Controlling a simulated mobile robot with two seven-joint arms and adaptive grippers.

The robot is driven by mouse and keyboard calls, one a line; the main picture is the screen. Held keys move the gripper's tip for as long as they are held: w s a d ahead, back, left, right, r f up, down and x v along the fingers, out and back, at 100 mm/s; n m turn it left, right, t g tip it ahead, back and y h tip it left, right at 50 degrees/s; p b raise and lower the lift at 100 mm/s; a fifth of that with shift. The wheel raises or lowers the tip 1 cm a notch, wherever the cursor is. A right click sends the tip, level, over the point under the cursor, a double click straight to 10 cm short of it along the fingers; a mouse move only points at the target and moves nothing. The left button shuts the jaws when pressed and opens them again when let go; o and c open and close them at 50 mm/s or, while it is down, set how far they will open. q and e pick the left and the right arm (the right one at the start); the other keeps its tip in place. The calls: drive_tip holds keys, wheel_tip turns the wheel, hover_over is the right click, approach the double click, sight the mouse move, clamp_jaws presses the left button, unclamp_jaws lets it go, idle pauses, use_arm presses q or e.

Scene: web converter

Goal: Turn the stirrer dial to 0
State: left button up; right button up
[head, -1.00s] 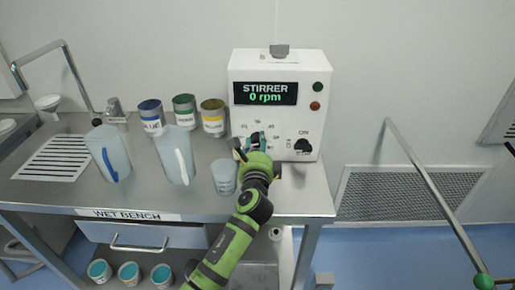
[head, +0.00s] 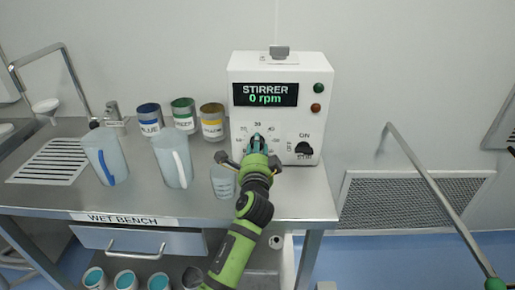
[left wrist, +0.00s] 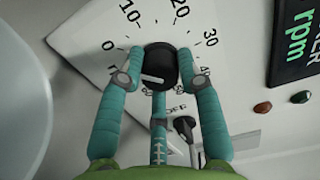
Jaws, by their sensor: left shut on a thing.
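The stirrer is a white box (head: 238,72) on the bench, and its display (head: 265,94) reads 0 rpm. The stirrer dial is a round black knob (left wrist: 160,58) with a white mark, ringed by printed numbers. My left gripper (head: 258,142) is at the dial, and it also shows in the left wrist view (left wrist: 160,76). Its teal fingers are closed around the knob's sides, shut on it. In the head view the fingers hide most of the dial. I cannot tell exactly which number the mark points to. My right gripper is not in view.
A black ON/OFF switch (head: 303,149) sits right of the dial, below green and red lights. A clear beaker (head: 222,181) stands close to my left forearm. Two jugs (head: 175,158) and several labelled cans (head: 183,113) stand left on the wet bench.

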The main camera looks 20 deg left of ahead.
use_arm(q)
drive_tip(key=shift+a+r, duration=0.1)
drive_tip(key=shift+r, duration=0.15)
drive_tip(key=o, duration=1.1)
drive_tip(key=shift+o, duration=0.2)
drive_tip(key=shift+f, duration=0.15)
drive_tip(key=shift+s, duration=0.1)
drive_tip(key=shift+s+f, duration=0.1)
drive_tip(key=shift+s, duration=0.15)
drive_tip(key=v, duration=1.1)
drive_tip(key=shift+s, duration=0.15)
